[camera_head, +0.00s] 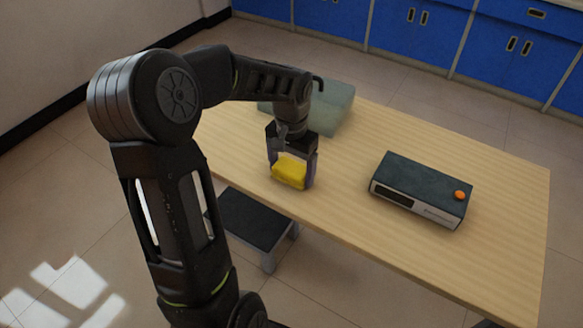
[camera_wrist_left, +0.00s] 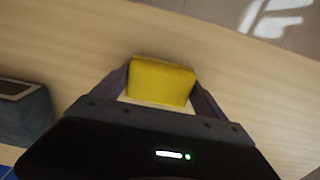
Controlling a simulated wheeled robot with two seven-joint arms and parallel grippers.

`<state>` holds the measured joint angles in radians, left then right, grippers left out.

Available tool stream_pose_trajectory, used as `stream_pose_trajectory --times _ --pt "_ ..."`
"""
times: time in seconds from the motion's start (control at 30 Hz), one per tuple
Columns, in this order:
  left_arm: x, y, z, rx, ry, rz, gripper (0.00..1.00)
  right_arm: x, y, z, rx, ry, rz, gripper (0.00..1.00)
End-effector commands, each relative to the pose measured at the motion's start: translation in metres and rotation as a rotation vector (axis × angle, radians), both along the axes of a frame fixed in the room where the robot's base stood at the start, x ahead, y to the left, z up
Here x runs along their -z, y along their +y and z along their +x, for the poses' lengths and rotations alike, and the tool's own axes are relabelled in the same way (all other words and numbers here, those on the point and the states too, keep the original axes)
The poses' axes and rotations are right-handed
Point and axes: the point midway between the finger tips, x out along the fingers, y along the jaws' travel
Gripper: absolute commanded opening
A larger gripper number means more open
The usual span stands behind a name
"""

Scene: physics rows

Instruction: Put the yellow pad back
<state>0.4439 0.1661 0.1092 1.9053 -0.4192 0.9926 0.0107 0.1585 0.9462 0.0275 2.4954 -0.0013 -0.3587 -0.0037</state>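The yellow pad (camera_head: 289,172) is a small block at the left part of the wooden table, near its front edge. My left gripper (camera_head: 291,170) points down at it, with one finger on each side. In the left wrist view the yellow pad (camera_wrist_left: 161,81) sits between the two fingers (camera_wrist_left: 162,88), which appear to touch its sides. Whether the pad rests on the table or is slightly lifted is hard to tell. My right gripper is not in view.
A grey-green translucent box (camera_head: 335,108) stands behind my left gripper. A dark-topped stool (camera_head: 254,217) stands in front. Table surface between the objects is clear.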

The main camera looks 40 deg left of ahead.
Motion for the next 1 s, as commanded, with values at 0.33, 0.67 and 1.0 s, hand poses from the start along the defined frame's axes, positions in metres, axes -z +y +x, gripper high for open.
stream_pose_trajectory --times 0.33,0.67,1.0 --pt "0.000 0.000 0.000 0.000 0.000 0.000 1.00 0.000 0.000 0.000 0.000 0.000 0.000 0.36" --pt "-0.017 0.000 0.001 0.001 -0.003 0.001 1.00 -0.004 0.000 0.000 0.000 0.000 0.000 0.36" --pt "-0.084 0.000 0.001 0.000 -0.004 0.002 1.00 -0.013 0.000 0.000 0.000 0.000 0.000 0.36"
